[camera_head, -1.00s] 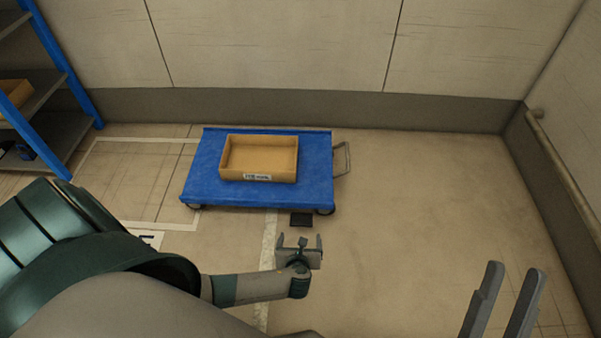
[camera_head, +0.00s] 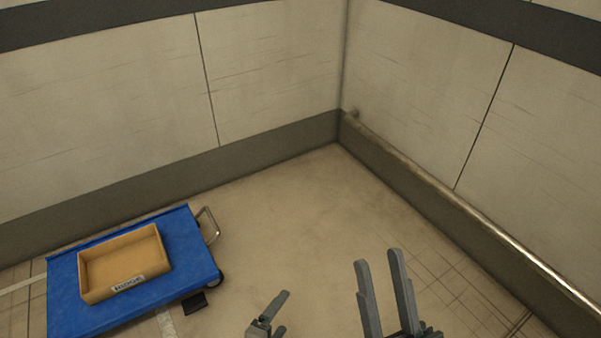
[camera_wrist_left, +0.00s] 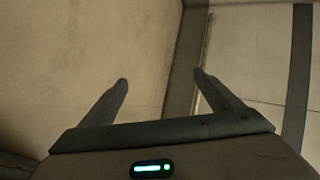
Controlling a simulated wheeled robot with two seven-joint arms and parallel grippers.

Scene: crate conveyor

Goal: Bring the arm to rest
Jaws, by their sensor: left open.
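My left gripper (camera_head: 283,311) is low in the middle of the head view, to the right of the blue cart. Its two fingers are apart. In the left wrist view, the same gripper (camera_wrist_left: 160,78) is open, with nothing between its fingers and bare floor and wall beyond. My right gripper (camera_head: 380,258) stands at the bottom of the head view, right of the left one. Its two upright fingers are apart with an empty gap between them. Most of both arms is out of view.
A blue flat cart (camera_head: 66,300) stands at lower left, with a metal handle (camera_head: 210,225). An empty tan crate (camera_head: 95,292) with a white label sits on it. A metal rail (camera_head: 470,215) runs along the right wall. The floor (camera_head: 300,220) towards the corner is clear.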

